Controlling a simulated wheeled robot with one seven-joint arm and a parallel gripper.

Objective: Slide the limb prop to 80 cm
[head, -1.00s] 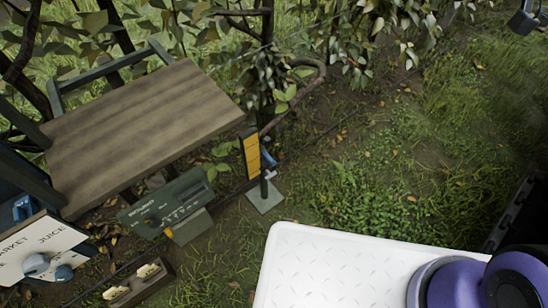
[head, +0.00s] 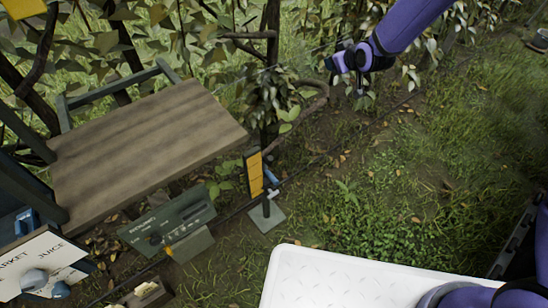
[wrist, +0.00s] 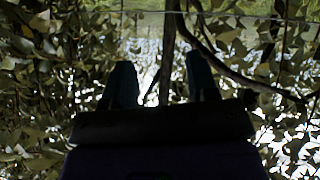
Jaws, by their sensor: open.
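The limb prop stands right of the wooden table in the head view, on a square grey foot plate (head: 267,218). Its dark post rises beside a yellow scale strip (head: 254,175). A small blue handle (head: 271,178) sits at the post beside the strip. The scale's figures are too small to read. My gripper (head: 342,63) is in the air at the upper middle, above and right of the prop, apart from it. In the wrist view its two dark fingers stand apart with nothing held between them (wrist: 162,75); a thin trunk and foliage show beyond.
A wooden table (head: 145,140) stands at the left. A curved branch (head: 310,105) and leaves crowd the prop's upper part. Grass at the right is open.

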